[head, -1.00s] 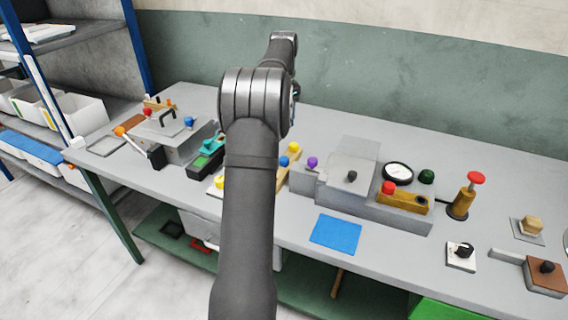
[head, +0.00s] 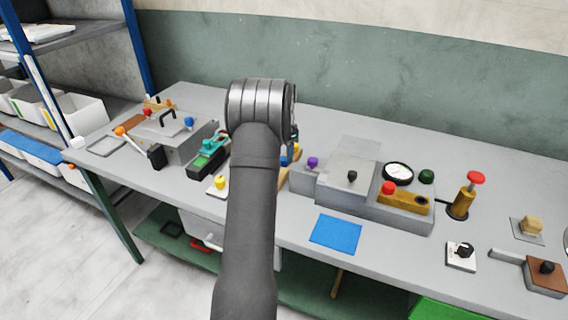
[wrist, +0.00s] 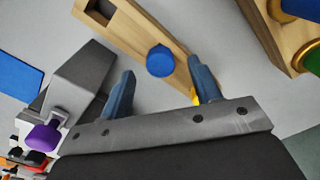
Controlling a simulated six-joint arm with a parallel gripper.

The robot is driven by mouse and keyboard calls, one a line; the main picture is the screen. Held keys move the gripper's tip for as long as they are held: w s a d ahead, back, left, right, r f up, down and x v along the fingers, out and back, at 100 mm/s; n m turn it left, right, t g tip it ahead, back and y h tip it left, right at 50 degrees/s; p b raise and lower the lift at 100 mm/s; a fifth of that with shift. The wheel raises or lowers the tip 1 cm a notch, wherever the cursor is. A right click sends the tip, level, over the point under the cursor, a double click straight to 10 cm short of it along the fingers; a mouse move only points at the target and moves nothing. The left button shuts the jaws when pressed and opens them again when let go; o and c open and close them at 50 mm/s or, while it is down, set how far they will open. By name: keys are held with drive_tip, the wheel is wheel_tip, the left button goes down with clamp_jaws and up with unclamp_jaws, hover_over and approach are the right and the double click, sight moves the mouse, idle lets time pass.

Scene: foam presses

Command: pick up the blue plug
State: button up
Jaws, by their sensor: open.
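The blue plug (wrist: 160,61) is a round blue knob on a pale wooden board (wrist: 128,32) in the wrist view. In the head view the plug (head: 284,161) is partly hidden behind my arm. My gripper (wrist: 163,68) is open, with one blue-grey finger to the left and one to the right of the plug in the wrist view. The plug lies across the gap between them, and I see no contact. How high the fingers are above the board is unclear. In the head view my gripper is mostly hidden behind my arm.
A yellow knob (wrist: 195,97) is partly behind the right finger. A purple knob (wrist: 42,137) and a grey press block (wrist: 78,80) are at the left. A blue mat (head: 336,233) lies at the bench's front. Bare bench (head: 450,165) shows at the back right.

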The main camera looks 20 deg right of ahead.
wheel_tip(320, 180, down, 3)
drive_tip(key=c, duration=1.1)
drive_tip(key=shift+r, duration=0.1)
wheel_tip(320, 180, up, 8)
drive_tip(key=shift+r, duration=0.1)
drive_tip(key=s+d+r+m, duration=0.1)
drive_tip(key=s+d, duration=0.4)
drive_tip(key=s+d+r+m, duration=0.1)
drive_tip(key=s+d+r, duration=0.1)
drive_tip(key=s+d, duration=0.4)
drive_tip(key=s+d+r+m, duration=0.1)
drive_tip(key=s+d+r, duration=0.1)
drive_tip(key=s+d, duration=0.3)
drive_tip(key=shift+s+d, duration=0.3)
drive_tip(key=shift+d, duration=0.45)
drive_tip(key=s+d+m, duration=0.1)
drive_tip(key=s+d, duration=0.2)
drive_tip(key=s, duration=0.3)
drive_tip(key=s+d+r+m, duration=0.1)
drive_tip(key=s+d, duration=0.2)
drive_tip(key=s, duration=0.4)
drive_tip(key=s+d+r+m, duration=0.1)
drive_tip(key=s+d, duration=0.2)
drive_tip(key=s, duration=0.3)
drive_tip(key=shift+s+d+r, duration=0.25)
drive_tip(key=shift+s, duration=0.05)
